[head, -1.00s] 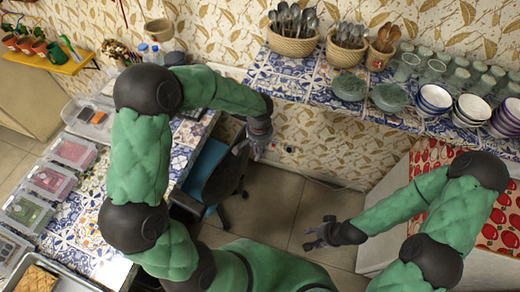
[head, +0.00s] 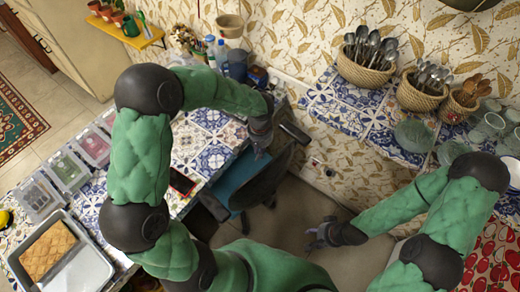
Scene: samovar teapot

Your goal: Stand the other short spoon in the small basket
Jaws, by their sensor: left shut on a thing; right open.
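Three woven holders stand on the blue-tiled shelf at upper right: a large basket (head: 358,74) with several metal spoons, a smaller basket (head: 415,98) with shorter metal spoons, and the smallest holder (head: 455,110) with wooden spoons. My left gripper (head: 261,146) hangs in the middle of the view, to the left of the baskets and apart from them. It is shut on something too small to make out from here. My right gripper (head: 316,235) is open and empty, below the baskets in the picture.
The tiled counter (head: 213,158) on the left holds clear boxes (head: 67,171) and a tray of pastry (head: 85,275). Green glass dishes (head: 413,135) stand on the shelf in front of the smaller basket.

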